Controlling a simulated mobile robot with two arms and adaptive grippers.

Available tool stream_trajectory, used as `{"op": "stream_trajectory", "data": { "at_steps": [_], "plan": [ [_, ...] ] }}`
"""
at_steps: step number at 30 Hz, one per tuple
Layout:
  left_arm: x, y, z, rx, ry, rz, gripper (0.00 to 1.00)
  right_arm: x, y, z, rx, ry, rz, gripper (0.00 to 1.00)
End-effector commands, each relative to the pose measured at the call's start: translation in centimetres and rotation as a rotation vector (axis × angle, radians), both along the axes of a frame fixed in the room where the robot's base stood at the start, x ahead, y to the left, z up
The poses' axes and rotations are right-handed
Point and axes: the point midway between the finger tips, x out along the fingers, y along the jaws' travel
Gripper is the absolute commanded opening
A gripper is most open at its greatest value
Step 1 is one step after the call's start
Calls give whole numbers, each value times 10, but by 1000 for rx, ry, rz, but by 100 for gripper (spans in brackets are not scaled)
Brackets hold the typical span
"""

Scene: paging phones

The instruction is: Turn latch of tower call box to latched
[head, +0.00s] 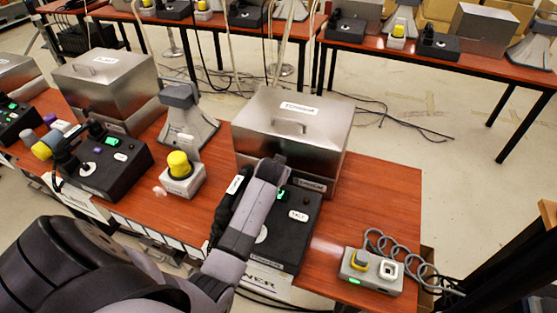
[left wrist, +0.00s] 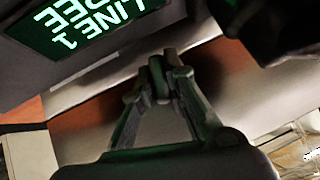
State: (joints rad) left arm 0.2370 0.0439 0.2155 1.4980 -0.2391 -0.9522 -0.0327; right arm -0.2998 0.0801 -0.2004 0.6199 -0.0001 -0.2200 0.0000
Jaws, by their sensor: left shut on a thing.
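The steel call box (head: 325,130), with a lid handle and white labels, stands behind a black phone console (head: 287,238). A sign below the console ends in "WER". My left gripper (head: 273,163) reaches over the console to the lower front of the box. In the left wrist view its fingers (left wrist: 158,75) are closed together on a small grey part, which seems to be the latch (left wrist: 157,66). The fingers hide most of it, so I cannot tell its angle. My right gripper is in neither view.
A yellow button on a grey base (head: 182,173) and another black console (head: 108,165) stand to the left. A small grey unit with a coiled cable (head: 372,270) sits at the right. The red-brown table (head: 385,195) is bare right of the box.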

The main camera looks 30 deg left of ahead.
Motion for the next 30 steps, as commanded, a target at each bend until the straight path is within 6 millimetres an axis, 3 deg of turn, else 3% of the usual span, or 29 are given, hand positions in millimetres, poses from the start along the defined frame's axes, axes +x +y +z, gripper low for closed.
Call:
{"op": "stream_trajectory", "data": {
  "at_steps": [1,9,30],
  "plan": [
    [-1,2,5,-34,-5,1,0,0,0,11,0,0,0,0],
    [0,2,2,-184,-43,1,0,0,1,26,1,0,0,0],
    [0,2,0,-260,-63,0,0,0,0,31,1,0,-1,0]
  ]
}}
